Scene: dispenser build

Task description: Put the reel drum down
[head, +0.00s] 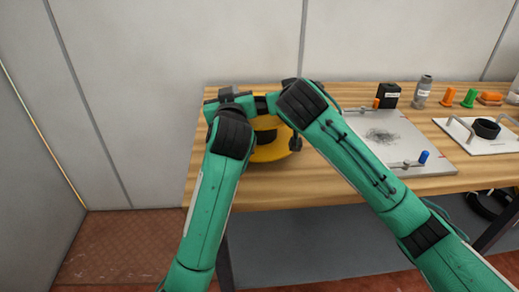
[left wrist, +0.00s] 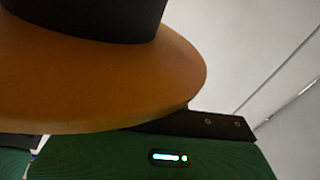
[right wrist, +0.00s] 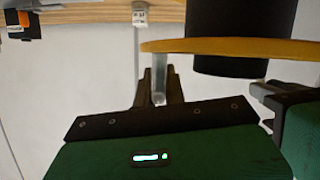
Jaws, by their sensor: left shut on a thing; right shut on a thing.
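The reel drum (head: 272,152) has yellow flanges and a dark core. It is over the left part of the wooden table, partly hidden by my two arms. My left gripper (head: 243,98) is at its left side and my right gripper (head: 283,97) at its right; both are shut on it. In the left wrist view the drum's flange (left wrist: 100,85) fills much of the picture and hides the fingertips. I cannot tell whether the drum touches the table.
A grey plate (head: 425,150) with a scribbled dark patch and a blue knob lies right of the drum. A black box (head: 388,95), a grey bottle (head: 423,90) and orange and green pieces stand behind. A white board (head: 480,143) with a black ring is further right.

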